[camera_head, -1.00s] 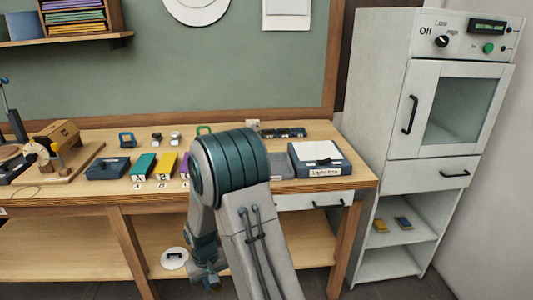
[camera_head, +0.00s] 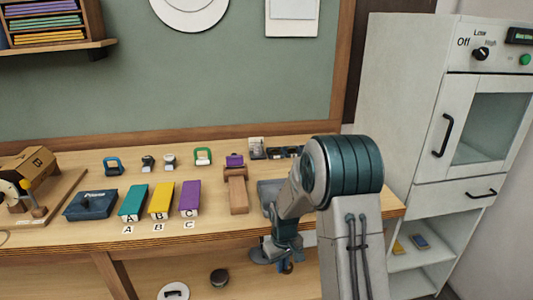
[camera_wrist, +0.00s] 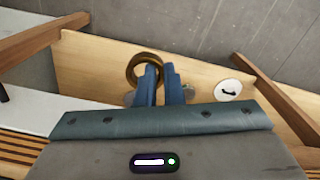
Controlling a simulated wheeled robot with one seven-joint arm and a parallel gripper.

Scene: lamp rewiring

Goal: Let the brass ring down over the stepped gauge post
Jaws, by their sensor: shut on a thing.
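The brass ring (camera_wrist: 145,70) shows in the wrist view at the tips of my gripper (camera_wrist: 165,82). The blue jaws are shut on its rim, and the left finger covers part of it. In the head view my gripper (camera_head: 286,262) points down in front of the bench edge, above the lower shelf level; the ring is not clear there. I cannot make out the stepped gauge post for certain in either view. A grey round shape behind the fingers in the wrist view is mostly hidden.
A white cabinet (camera_head: 400,110) stands at the right.

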